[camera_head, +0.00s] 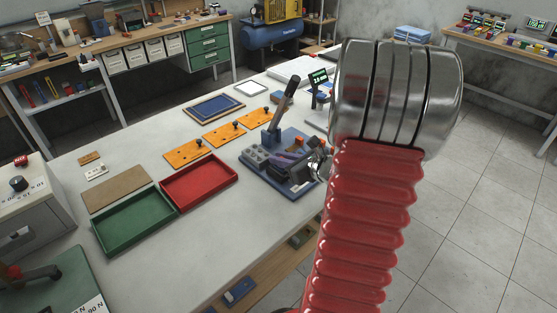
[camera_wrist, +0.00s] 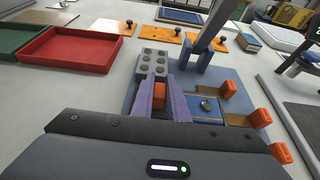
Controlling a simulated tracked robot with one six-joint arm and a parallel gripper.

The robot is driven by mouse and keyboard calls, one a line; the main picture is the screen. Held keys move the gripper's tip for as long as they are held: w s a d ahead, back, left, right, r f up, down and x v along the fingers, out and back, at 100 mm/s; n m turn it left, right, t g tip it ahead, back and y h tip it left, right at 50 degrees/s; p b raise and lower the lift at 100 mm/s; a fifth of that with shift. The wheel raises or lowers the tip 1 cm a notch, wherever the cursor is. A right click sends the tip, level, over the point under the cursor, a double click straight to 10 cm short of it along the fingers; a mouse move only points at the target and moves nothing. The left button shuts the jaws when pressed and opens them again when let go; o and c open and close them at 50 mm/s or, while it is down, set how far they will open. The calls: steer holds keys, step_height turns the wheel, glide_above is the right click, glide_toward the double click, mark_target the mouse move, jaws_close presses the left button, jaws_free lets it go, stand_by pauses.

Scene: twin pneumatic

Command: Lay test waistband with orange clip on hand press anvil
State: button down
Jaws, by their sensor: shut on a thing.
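The hand press (camera_head: 273,133) stands on a blue base near the table's right edge, its dark lever raised. In the wrist view, its upright (camera_wrist: 196,55) rises beyond my gripper. My gripper (camera_wrist: 160,95) has purple fingers and is over the press base, shut on an orange piece that looks like the orange clip (camera_wrist: 158,98). The rest of the held waistband cannot be made out. A block with a round metal stud (camera_wrist: 206,105), perhaps the anvil, is just right of the fingers. I cannot tell whether the held piece touches anything.
A grey studded block (camera_wrist: 151,62) stands just beyond the fingers. Orange end pieces (camera_wrist: 261,117) line the right of the base. A red tray (camera_head: 199,181), a green tray (camera_head: 133,219) and orange plates (camera_head: 222,133) lie to the left. The front table surface is clear.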

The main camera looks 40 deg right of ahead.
steer(key=c, duration=1.7)
jaws_free()
steer(key=shift+c, duration=0.2)
steer(key=v, duration=1.2)
steer(key=shift+r, duration=0.1)
